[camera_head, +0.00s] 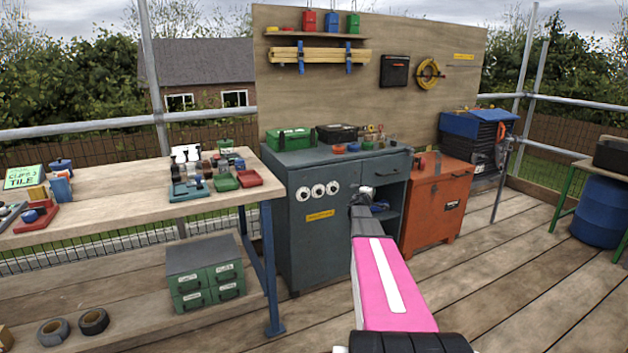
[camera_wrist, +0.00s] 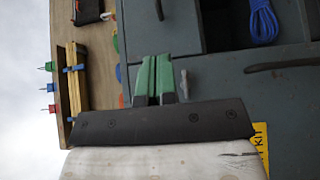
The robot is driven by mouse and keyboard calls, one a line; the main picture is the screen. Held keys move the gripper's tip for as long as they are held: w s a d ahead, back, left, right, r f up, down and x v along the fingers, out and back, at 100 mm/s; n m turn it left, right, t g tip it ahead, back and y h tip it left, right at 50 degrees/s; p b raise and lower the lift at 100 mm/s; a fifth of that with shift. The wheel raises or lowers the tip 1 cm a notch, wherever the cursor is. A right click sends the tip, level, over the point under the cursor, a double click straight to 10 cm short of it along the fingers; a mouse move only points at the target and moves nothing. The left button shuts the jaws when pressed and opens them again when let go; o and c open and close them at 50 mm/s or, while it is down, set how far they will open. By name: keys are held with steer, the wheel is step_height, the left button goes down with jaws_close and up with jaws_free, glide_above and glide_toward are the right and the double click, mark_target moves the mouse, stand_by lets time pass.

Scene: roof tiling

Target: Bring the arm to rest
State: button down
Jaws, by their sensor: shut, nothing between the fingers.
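My gripper (camera_head: 362,196) is at the far end of my pink arm in the head view, in front of the grey cabinet (camera_head: 300,229). In the wrist view my gripper (camera_wrist: 154,58) shows two green-tipped fingers side by side, shut with nothing between them. The wrist view is turned on its side, and the grey cabinet front (camera_wrist: 225,100) fills much of its right part. The gripper appears apart from the cabinet, though the exact distance is hard to tell.
A wooden workbench (camera_head: 120,199) with trays and small parts stands at left. An orange cabinet (camera_head: 437,205) stands right of the grey one. A blue barrel (camera_head: 600,211) is at far right. The plank floor (camera_head: 520,285) at front right is clear.

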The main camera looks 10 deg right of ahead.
steer(key=s+a+f+m+g+y, duration=0.3)
steer(key=s+a+f+g+y, duration=0.1)
steer(key=s+a, duration=0.9)
steer(key=s+a+f+m+g+y, duration=0.3)
steer(key=s+a+f+g+y, duration=0.1)
steer(key=s+a, duration=0.9)
steer(key=s+a+f+m+g+y, duration=0.3)
steer(key=s+a+f+g+y, duration=0.1)
steer(key=s+a, duration=0.9)
step_height(320, 180, down, 2)
steer(key=shift+s+f+g, duration=0.15)
steer(key=shift+f+g, duration=0.1)
steer(key=shift+g, duration=0.35)
